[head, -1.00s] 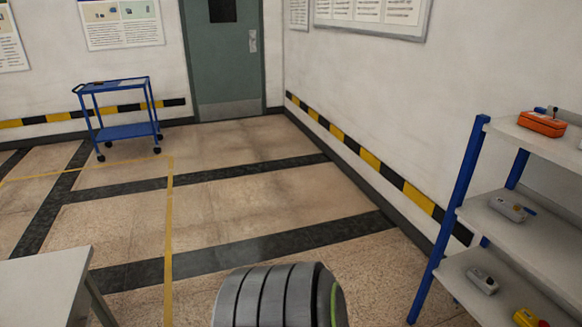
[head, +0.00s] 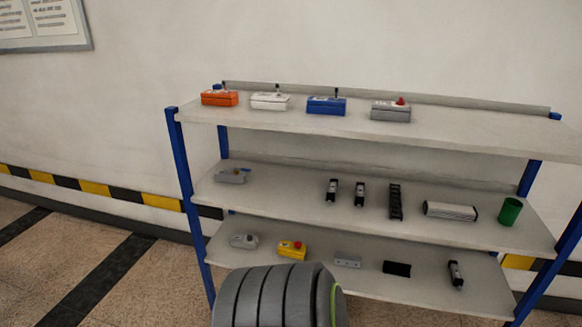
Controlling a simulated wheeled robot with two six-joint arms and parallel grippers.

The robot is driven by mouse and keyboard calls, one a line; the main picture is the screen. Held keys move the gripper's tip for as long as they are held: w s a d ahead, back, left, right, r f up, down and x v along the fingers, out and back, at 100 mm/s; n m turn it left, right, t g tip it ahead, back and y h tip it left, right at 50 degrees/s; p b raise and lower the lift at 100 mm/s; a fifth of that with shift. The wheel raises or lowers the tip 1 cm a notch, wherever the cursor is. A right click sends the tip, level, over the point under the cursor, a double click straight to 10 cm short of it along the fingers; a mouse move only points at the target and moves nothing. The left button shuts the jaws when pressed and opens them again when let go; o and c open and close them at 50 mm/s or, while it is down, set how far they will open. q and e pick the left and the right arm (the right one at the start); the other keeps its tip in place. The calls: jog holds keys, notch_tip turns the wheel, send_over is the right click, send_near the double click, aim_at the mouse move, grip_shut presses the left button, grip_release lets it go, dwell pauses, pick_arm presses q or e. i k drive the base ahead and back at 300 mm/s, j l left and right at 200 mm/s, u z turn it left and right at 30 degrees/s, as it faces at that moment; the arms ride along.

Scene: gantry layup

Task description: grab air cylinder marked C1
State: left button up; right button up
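The shelf rack has several cylinder-like parts, and I cannot read a C1 mark on any of them. Two small black-and-silver cylinders, one at left (head: 332,190) and one beside it (head: 360,193), lie on the middle shelf. A larger silver cylinder with dark ends (head: 449,211) lies further right on that shelf. Another small black-and-silver cylinder (head: 455,274) lies on the bottom shelf at right. Neither of my grippers is in view.
The blue-framed rack (head: 181,165) stands against the wall. Its top shelf holds orange (head: 219,98), white, blue and grey boxes. A black slotted part (head: 396,202) and a green cup (head: 510,211) share the middle shelf. A yellow box (head: 292,250) sits below. Floor at left is clear.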

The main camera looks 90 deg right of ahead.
aim_at(330, 195)
jog(key=z, duration=3.1)
